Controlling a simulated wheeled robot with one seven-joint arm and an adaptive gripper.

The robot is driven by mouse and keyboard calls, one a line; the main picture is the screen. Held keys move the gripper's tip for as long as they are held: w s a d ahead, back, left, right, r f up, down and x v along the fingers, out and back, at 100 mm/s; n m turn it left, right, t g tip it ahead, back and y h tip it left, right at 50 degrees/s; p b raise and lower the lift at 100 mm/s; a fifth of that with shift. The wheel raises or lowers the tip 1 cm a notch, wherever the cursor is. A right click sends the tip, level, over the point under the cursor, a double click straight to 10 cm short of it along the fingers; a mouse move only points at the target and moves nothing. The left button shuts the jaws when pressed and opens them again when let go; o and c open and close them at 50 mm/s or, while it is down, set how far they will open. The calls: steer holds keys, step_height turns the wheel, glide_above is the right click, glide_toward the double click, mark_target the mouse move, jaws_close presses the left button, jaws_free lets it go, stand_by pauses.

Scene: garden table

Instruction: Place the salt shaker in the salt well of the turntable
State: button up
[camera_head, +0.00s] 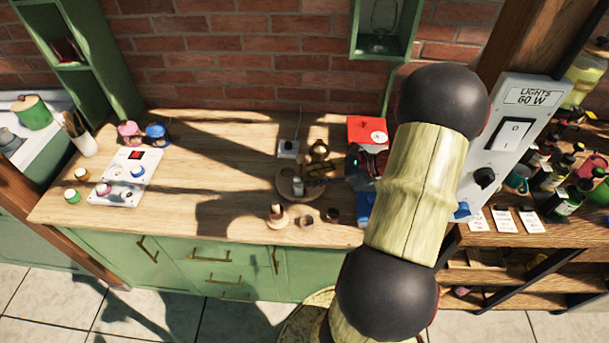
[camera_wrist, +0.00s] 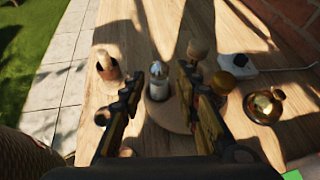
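A shaker with a pale body and silver dome top, which looks like the salt shaker (camera_wrist: 157,91), stands upright on the round wooden turntable (camera_wrist: 177,119). In the head view the shaker (camera_head: 298,187) shows on the turntable (camera_head: 284,184). My gripper (camera_wrist: 162,97) is open, its two fingers spread, with the shaker seen between and beyond them; whether they touch it I cannot tell. In the head view my gripper (camera_head: 322,169) is just right of the shaker, over the turntable. The shaker's base and any well under it are hard to make out.
A wooden shaker-like piece (camera_head: 277,214) and small dark round things (camera_head: 332,214) stand near the table's front edge. A brass item (camera_wrist: 264,106) and a white socket box (camera_head: 288,149) are behind. A red-topped machine (camera_head: 367,130) stands right. The table's middle-left is clear.

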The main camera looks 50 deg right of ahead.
steer(key=s+a+r+n+g, duration=0.1)
steer(key=a+r+n+g, duration=0.1)
steer(key=a+r+n, duration=0.4)
steer(key=a+r+n+g, duration=0.2)
steer(key=a+n+g, duration=0.15)
steer(key=a, duration=0.45)
steer(key=s+a+r+n+g, duration=0.1)
steer(key=a+r+n+g, duration=0.1)
steer(key=a+r+n, duration=0.35)
steer(key=s+a+r+n+t+h, duration=0.2)
steer(key=s+a+r+n+h, duration=0.4)
steer(key=a+n, duration=0.4)
steer(key=s+r+n, duration=0.1)
steer(key=s+n, duration=0.1)
steer(key=n, duration=0.2)
steer(key=shift+r, duration=0.25)
steer(key=shift+d+t, duration=0.1)
steer(key=shift+t, duration=0.15)
